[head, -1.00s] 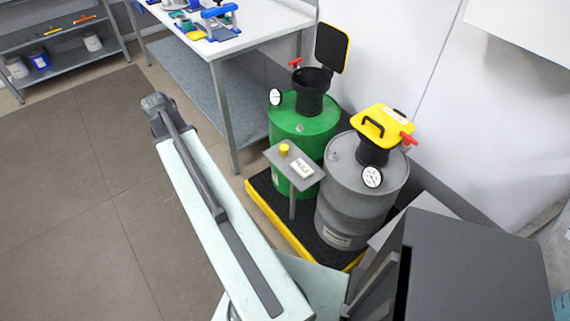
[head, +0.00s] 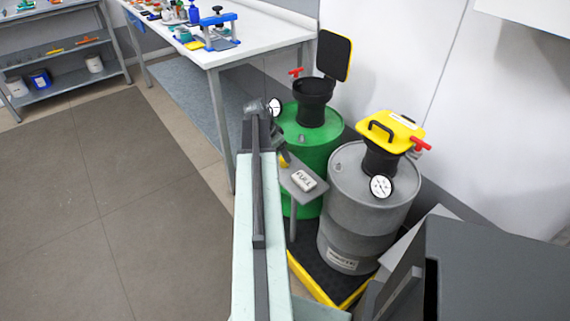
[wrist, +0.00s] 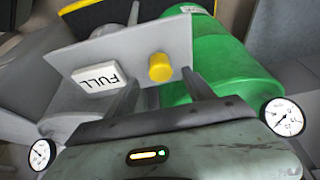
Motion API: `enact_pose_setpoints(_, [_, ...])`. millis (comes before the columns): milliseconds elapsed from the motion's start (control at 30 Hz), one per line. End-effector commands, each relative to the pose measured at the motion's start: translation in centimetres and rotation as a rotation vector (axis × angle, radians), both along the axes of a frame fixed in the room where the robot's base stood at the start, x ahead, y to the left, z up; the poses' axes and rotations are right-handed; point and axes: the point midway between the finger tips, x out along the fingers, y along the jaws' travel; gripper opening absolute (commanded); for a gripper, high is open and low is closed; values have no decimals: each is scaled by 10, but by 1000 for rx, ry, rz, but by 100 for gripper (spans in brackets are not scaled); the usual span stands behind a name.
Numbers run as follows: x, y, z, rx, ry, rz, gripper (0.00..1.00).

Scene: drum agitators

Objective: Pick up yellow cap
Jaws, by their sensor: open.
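The yellow cap (wrist: 160,67) stands on a small grey stand top (wrist: 125,45) beside a white FULL block (wrist: 98,77) in the wrist view. My gripper (wrist: 161,78) is open, with its two fingers pointing toward the cap and apart on either side of its near edge. The frames do not show whether the fingers touch it. In the head view, only a sliver of the yellow cap (head: 284,160) shows behind my arm, and the FULL block (head: 303,180) lies to its right.
A green drum (head: 320,150) with its lid up and a grey drum (head: 370,205) with a yellow lid (head: 393,131) stand on a yellow-edged pallet (head: 320,288). A white workbench (head: 265,38) is behind. Open floor (head: 130,190) lies to the left.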

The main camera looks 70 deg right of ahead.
Motion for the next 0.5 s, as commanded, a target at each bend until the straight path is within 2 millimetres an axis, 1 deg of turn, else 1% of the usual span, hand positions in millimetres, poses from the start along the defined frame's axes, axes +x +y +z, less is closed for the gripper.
enact_pose_setpoints(33, [-1, -3, -10, 0, 0, -1, 62])
enact_pose_setpoints(233, [-9, -15, -43, 1, -1, 0, 62])
enact_pose_setpoints(300, [-10, -17, -47, 1, -1, 0, 62])
enact_pose_setpoints(500, [-11, -17, -43, 0, 0, 0, 62])
